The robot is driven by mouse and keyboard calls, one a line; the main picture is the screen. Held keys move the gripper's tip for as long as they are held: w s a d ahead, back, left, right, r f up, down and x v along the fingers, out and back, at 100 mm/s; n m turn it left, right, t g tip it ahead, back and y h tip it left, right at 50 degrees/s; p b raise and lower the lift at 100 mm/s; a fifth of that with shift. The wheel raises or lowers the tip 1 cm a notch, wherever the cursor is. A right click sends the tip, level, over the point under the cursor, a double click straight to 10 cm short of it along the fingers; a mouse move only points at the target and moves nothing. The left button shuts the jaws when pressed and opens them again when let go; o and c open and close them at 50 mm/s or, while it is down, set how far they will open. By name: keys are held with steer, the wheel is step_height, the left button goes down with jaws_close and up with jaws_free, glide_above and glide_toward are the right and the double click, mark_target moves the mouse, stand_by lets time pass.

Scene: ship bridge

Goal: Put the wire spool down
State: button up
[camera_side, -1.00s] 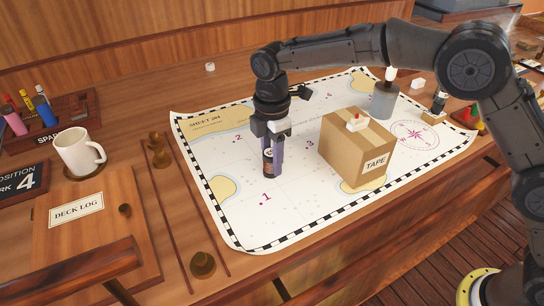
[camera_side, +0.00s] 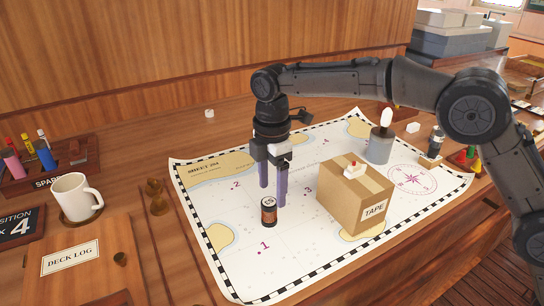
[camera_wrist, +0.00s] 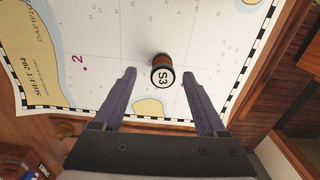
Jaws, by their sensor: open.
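The wire spool (camera_side: 268,212) is a small dark cylinder with an orange-brown band and a pale top. It stands upright on the white chart (camera_side: 230,262), between the printed 1 and the tape box. My gripper (camera_side: 273,196) is open, its two purple fingers pointing down just behind and above the spool. In the wrist view, the spool (camera_wrist: 162,77), its top marked S3, shows between and just beyond the spread fingertips (camera_wrist: 159,72). No finger appears to touch it.
A cardboard tape box (camera_side: 352,200) with a small boat-like item on top stands close right of my gripper. A grey cylinder (camera_side: 379,146) is behind it. A white mug (camera_side: 74,198) and pen holder (camera_side: 50,172) are at left. The chart's left part is clear.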

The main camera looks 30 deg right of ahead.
mark_target(273, 198)
step_height(273, 198, up, 8)
steer(key=shift+r, duration=0.25)
steer(key=shift+d, duration=0.1)
steer(key=s+d+r+m+t, duration=0.1)
steer(key=s+d+r+m, duration=0.25)
steer(key=s+d, duration=0.3)
steer(key=s+d+r+m+t, duration=0.2)
steer(key=s+d+r+m, duration=0.1)
steer(key=s+d+m, duration=0.4)
steer(key=s+d+f+m+t, duration=0.1)
steer(key=s+d+f+m, duration=0.1)
steer(key=s+d, duration=0.4)
steer(key=s+m, duration=0.1)
steer(key=s, duration=0.1)
steer(key=shift+s+d+f+y, duration=0.15)
steer(key=shift+s+f+y, duration=0.05)
steer(key=shift+s+y, duration=0.15)
steer(key=s+d+f+m, duration=0.1)
steer(key=s+f, duration=0.1)
steer(key=s, duration=0.1)
steer(key=s+d+f+m+t, duration=0.1)
steer(key=s+f+m, duration=0.1)
steer(key=s+f, duration=0.1)
steer(key=s+d+f+m, duration=0.1)
steer(key=s+f+m, duration=0.1)
steer(key=s, duration=0.1)
steer(key=shift+s+f+t, duration=0.2)
steer(key=shift+t, duration=0.1)
steer(key=shift+w, duration=0.1)
